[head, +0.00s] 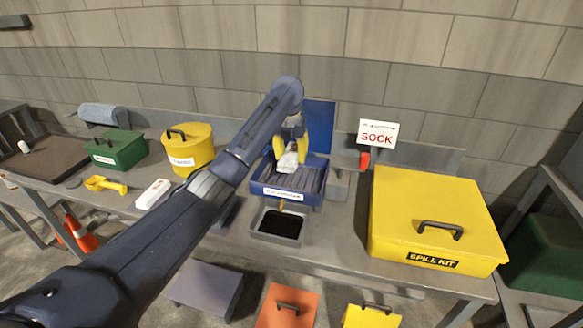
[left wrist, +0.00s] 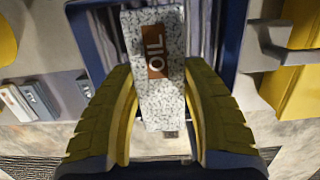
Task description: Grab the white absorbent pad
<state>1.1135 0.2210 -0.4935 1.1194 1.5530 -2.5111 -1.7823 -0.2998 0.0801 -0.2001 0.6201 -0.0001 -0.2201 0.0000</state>
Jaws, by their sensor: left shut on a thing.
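My left gripper (head: 289,150) reaches over the blue bin (head: 268,189) in the middle of the bench. Its yellow fingers are shut on a white, grey-speckled pad (head: 287,163). In the left wrist view the pad (left wrist: 160,98) is a long block between the two fingers (left wrist: 163,80), with a brown label reading OIL. It is over the bin; whether its lower end touches the bin is not clear. My right gripper is not in view.
A black-filled drip tray (head: 276,241) stands in front of the bin. A large yellow spill kit box (head: 432,220) is at right, by a SOCK sign (head: 378,133). A yellow canister (head: 187,147), green box (head: 116,150) and white box (head: 153,194) stand at left.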

